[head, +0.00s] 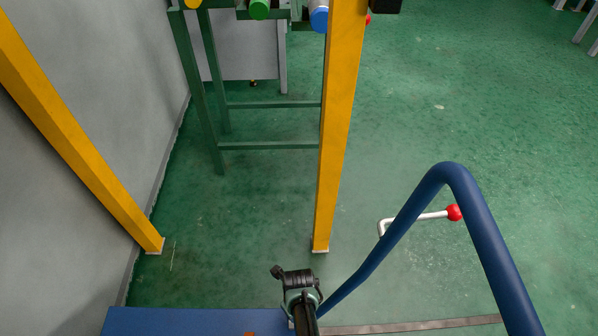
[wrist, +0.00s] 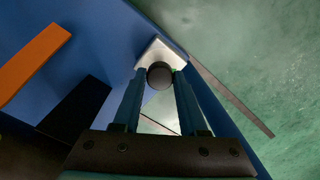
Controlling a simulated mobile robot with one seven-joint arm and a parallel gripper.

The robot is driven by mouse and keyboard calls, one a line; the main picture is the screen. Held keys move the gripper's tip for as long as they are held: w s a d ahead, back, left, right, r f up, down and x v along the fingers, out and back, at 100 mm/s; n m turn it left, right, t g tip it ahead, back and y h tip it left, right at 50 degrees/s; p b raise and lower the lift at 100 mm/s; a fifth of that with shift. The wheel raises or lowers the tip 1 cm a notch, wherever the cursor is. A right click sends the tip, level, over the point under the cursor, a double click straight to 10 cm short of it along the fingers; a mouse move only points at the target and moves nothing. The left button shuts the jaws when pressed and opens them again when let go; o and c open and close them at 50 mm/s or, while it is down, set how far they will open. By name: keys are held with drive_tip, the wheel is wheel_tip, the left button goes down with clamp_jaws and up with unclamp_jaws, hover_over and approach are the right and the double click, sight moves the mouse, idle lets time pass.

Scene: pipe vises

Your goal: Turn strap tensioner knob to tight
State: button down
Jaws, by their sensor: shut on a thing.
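A dark round knob (wrist: 160,75) shows in the wrist view, in front of a pale metal bracket (wrist: 161,53) at the edge of a blue surface. My gripper (wrist: 160,78) is shut on this knob, with one finger on each side of it. No mark on the knob is readable, so I cannot tell its turn position. An orange strap-like band (wrist: 35,62) lies on the blue surface to the left. In the head view my arm's black end shows at the bottom middle; the knob cannot be made out there.
A blue tube handle (head: 452,172) rises at the right in the head view, with a red-ended crank (head: 454,212) near it. Two yellow posts (head: 338,130) (head: 85,140) and a green frame (head: 265,146) stand ahead. Green floor (head: 480,90) is open at the right.

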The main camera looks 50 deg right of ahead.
drive_tip(key=shift+s+m, duration=0.1)
drive_tip(key=shift+m, duration=0.4)
drive_tip(key=shift+c, duration=2.2)
unclamp_jaws()
wheel_tip(320, 180, up, 13)
drive_tip(key=p, duration=0.8)
drive_tip(key=shift+p, duration=0.3)
